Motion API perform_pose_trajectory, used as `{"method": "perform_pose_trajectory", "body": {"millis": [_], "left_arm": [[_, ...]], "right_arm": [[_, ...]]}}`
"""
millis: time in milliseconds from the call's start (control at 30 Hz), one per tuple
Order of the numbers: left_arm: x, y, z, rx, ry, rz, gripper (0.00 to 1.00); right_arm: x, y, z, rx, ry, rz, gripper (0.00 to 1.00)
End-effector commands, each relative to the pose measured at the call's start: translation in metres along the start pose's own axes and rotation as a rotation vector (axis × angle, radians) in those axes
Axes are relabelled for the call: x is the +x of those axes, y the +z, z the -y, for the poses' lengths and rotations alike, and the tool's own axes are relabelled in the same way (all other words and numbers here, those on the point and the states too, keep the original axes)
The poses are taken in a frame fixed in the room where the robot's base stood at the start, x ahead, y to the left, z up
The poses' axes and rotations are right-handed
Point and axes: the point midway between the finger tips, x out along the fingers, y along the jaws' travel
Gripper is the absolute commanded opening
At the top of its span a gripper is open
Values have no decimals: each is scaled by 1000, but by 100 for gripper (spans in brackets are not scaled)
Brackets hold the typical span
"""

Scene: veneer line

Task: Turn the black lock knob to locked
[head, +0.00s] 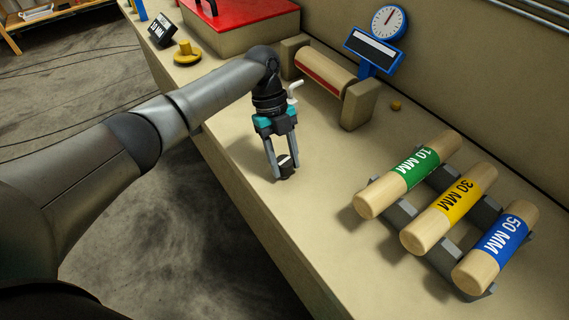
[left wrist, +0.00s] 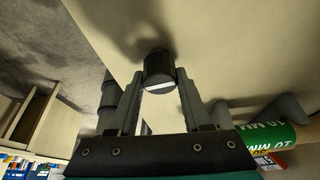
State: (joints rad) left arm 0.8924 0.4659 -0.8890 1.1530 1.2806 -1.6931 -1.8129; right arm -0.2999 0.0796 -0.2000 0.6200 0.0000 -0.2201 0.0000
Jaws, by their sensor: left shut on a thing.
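The black lock knob (head: 285,165) stands on the beige bench top, near its front edge in the head view. It has a white stripe across its face. My left gripper (head: 284,172) reaches down over it and is shut on it, one finger on each side. In the left wrist view, the knob (left wrist: 158,66) sits between the two fingertips of my left gripper (left wrist: 160,76), with the white stripe running nearly level across the picture. No locked or unlocked marking can be read around it. My right gripper is not in view.
A roller in a wooden stand (head: 325,72) and a blue scale with a dial (head: 375,50) stand behind the gripper. Logs labelled 10 MM (head: 408,174), 30 MM (head: 450,208) and 50 MM (head: 496,246) lie on grey cradles at right. Bench between is clear.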

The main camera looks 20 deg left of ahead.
Motion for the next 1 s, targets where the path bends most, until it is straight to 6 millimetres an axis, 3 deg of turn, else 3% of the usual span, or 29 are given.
{"method": "perform_pose_trajectory", "body": {"millis": [333,867,900,1000], "left_arm": [[0,0,0,130,54,2,0],[0,0,0,154,64,2,0],[0,0,0,154,64,2,50],[0,0,0,153,64,2,61]], "right_arm": [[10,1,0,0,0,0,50],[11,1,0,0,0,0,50],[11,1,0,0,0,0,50],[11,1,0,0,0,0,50]]}}
